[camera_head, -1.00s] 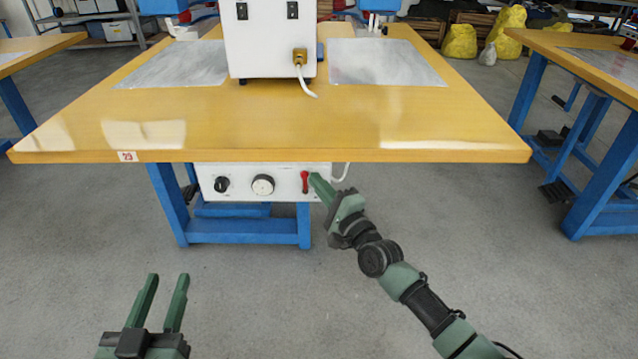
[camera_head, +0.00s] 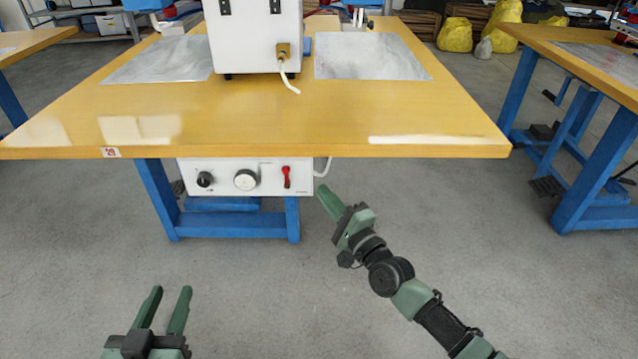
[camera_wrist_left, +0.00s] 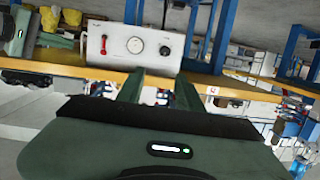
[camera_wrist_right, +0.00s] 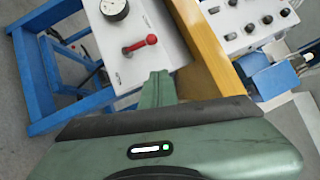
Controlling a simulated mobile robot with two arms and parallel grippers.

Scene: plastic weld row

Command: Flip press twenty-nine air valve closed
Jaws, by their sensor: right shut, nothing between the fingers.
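The air valve is a red-handled lever (camera_head: 286,176) at the right end of a white control panel (camera_head: 222,190) under the table's front edge. The handle stands about upright, its knob toward the tabletop. The lever also shows in the right wrist view (camera_wrist_right: 140,45), and in the left wrist view (camera_wrist_left: 103,45), which is upside down. My right gripper (camera_head: 324,190) is shut and empty, right of and slightly below the lever, apart from it. My left gripper (camera_head: 171,292) is open and empty, low at the left, well in front of the panel.
The panel also carries a black knob (camera_head: 205,179) and a round gauge (camera_head: 246,180). The wooden tabletop (camera_head: 350,110) overhangs the panel, with a small number plate (camera_head: 110,153) on its edge. Blue legs (camera_head: 160,200) stand beneath. The floor in front is clear.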

